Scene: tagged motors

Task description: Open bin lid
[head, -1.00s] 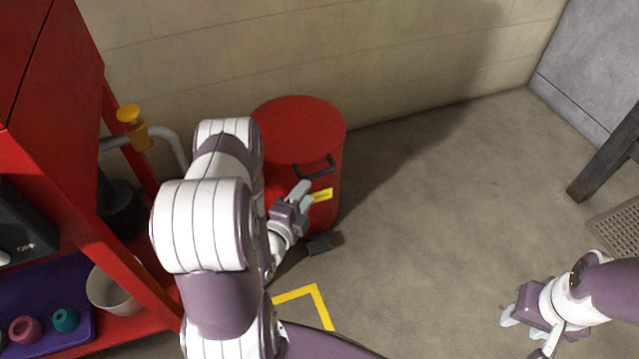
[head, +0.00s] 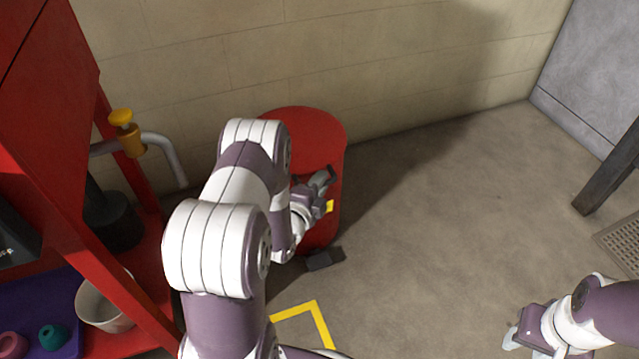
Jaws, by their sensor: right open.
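The red bin (head: 328,225) stands against the wall, with its round red lid (head: 315,130) lying flat on top. A dark handle (head: 331,174) sits at the lid's front edge. My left gripper (head: 322,180) is at this handle, in front of the bin's upper side. The fingers overlap the handle, and I cannot tell whether they are shut on it. My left arm hides the bin's left part. A dark pedal (head: 325,259) juts out at the bin's foot. My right gripper (head: 512,339) is open and empty over the floor at the lower right.
A red shelf (head: 120,310) with a white bucket (head: 100,305) and a pipe with a yellow valve (head: 124,118) stands at the left. Yellow floor tape (head: 320,322) lies before the bin. The floor (head: 430,220) to the right is clear up to a dark leg (head: 608,172).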

